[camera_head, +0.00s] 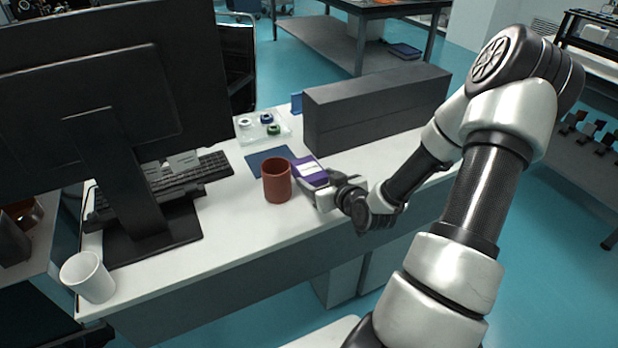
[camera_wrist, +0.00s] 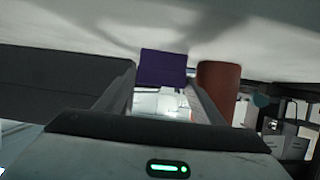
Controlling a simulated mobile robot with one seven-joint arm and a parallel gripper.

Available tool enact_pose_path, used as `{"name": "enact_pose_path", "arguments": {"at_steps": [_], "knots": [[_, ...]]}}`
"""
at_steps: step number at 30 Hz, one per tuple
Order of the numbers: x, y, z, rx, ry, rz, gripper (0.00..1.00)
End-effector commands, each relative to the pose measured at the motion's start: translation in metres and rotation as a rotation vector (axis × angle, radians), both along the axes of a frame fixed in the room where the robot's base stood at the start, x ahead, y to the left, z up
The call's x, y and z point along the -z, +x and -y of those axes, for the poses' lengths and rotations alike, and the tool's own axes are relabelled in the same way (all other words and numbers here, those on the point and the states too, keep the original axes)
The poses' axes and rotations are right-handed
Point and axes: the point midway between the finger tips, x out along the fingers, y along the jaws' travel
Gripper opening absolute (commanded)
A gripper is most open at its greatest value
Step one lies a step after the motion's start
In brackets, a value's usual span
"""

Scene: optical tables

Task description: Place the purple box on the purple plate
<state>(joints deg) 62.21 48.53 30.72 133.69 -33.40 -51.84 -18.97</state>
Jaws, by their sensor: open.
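The purple box (camera_head: 309,171), with a white label, is on the white table just right of a red-brown cup. In the wrist view the purple box (camera_wrist: 162,66) shows between and beyond my open fingers. My gripper (camera_head: 322,188) is at the table's front edge, right by the near side of the box; whether it touches is hidden. My gripper (camera_wrist: 161,84) has its fingers apart in the wrist view. A flat dark blue-violet square plate (camera_head: 268,155) lies behind the cup, left of the box, and nothing rests on it.
The red-brown cup (camera_head: 277,182) stands close left of the box, in front of the plate. A long dark grey block (camera_head: 375,112) is behind and right. A white cup (camera_head: 88,278) is front left.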

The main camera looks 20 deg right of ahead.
Motion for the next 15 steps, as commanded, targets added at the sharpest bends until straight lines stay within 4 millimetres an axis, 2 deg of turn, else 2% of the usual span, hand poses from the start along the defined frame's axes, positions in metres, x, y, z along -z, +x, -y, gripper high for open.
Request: {"name": "enact_pose_path", "arguments": {"at_steps": [5, 12, 15], "knots": [[0.005, 0.011, 0.000, 0.000, 0.000, 0.001, 0.62], [0.019, 0.044, -0.003, -0.001, 0.001, 0.000, 0.62], [0.020, 0.051, -0.003, 0.000, -0.001, 0.001, 0.62]]}}
